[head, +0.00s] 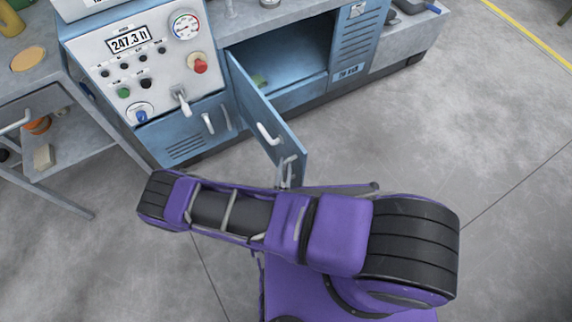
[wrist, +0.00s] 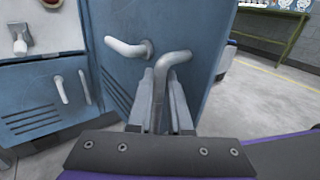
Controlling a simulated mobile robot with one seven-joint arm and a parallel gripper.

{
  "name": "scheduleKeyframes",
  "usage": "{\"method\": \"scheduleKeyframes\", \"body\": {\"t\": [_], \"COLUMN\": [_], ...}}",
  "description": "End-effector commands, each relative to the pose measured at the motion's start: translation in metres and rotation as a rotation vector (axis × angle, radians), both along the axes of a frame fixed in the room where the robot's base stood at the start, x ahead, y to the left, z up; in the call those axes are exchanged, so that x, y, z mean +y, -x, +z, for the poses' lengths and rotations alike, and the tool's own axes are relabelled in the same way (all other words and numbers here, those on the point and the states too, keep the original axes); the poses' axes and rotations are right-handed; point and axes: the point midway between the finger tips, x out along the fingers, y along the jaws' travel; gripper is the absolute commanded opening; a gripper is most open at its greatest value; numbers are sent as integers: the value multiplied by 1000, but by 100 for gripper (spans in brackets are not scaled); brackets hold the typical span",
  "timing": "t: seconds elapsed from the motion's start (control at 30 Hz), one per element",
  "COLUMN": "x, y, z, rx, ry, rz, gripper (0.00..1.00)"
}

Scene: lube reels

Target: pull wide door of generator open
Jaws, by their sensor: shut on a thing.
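The blue wide door (head: 262,112) of the generator (head: 215,85) stands partly open, swung out from its left side, and the cabinet interior shows behind it. In the wrist view the door (wrist: 185,22) fills the upper middle. A white curved handle (head: 268,134) is on its face; it also shows in the wrist view (wrist: 128,47). My gripper (wrist: 163,88) is at the door's free end, its fingers shut on a grey bent handle (wrist: 172,60) beside the white one. In the head view my gripper (head: 287,170) is partly hidden by my purple arm.
A control panel (head: 145,65) with gauge, knobs and lever is left of the door. A narrow vented panel with a white handle (head: 208,123) is below it. A grey cart (head: 50,110) stands at the left. The concrete floor (head: 470,130) at the right is clear.

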Motion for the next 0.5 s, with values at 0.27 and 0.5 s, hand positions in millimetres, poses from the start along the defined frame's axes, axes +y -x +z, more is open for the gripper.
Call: {"method": "scheduleKeyframes", "body": {"t": [0.27,0.5], "x": [-1,-1], "y": [1,1], "z": [0,0], "rx": [0,0], "ry": [2,1], "rz": [-1,-1], "gripper": [0,47]}}
